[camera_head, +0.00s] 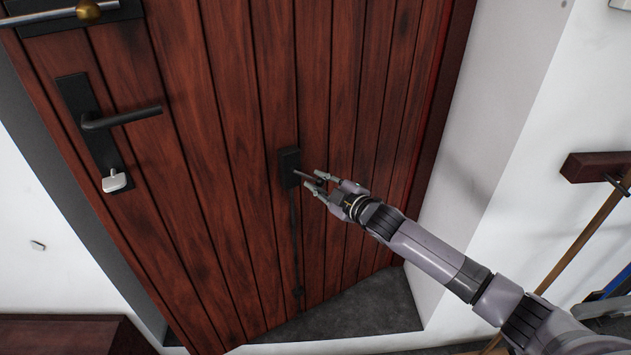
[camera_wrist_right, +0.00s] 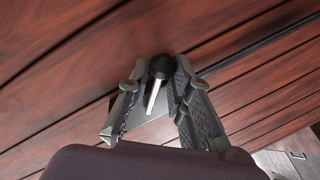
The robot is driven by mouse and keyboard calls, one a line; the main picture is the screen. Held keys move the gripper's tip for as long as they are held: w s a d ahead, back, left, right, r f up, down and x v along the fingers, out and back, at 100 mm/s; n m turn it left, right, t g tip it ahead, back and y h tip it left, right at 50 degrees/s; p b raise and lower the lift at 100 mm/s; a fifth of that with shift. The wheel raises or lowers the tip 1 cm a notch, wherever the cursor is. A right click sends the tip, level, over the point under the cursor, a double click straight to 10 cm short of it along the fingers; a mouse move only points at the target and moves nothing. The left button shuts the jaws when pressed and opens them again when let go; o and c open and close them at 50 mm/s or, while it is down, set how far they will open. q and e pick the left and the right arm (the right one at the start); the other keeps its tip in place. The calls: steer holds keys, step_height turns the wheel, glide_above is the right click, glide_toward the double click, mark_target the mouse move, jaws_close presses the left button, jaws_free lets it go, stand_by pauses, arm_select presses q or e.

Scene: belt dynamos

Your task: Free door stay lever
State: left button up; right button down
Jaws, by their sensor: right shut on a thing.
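The door stay is a black box (camera_head: 290,167) on the wooden door, with a dark rod (camera_head: 295,245) running down from it towards the floor. A short lever (camera_head: 303,175) sticks out of the box. My right gripper (camera_head: 316,180) is at the lever, its fingers on either side of it and shut on it. In the right wrist view the lever (camera_wrist_right: 152,96) shows as a metal shaft with a black knob (camera_wrist_right: 161,67) between the two fingers. My left gripper is not in view.
The reddish wooden door (camera_head: 230,100) fills the middle. A black door handle (camera_head: 120,117) with a key (camera_head: 115,181) below is at left, and a brass-knobbed bolt (camera_head: 88,10) above. A wooden rack (camera_head: 595,166) with a pole is on the right wall. Grey floor (camera_head: 350,310) shows below.

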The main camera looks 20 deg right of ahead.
steer(key=r+n+p, duration=0.1)
steer(key=d+r+n+h+p, duration=0.1)
steer(key=n, duration=0.1)
steer(key=shift+w+r+p, duration=0.1)
steer(key=shift+r+p, duration=0.15)
steer(key=shift+p, duration=0.05)
steer(key=shift+d+r+n+h+p, duration=0.1)
steer(key=shift+r+n+h+p, duration=0.1)
steer(key=shift+r+n+p, duration=0.4)
steer(key=shift+r+n+h+p, duration=0.25)
steer(key=shift+n+p, duration=0.3)
steer(key=shift+n, duration=0.35)
steer(key=shift+r, duration=0.1)
steer(key=c, duration=1.5)
jaws_free()
steer(key=shift+c, duration=0.2)
steer(key=v, duration=1.2)
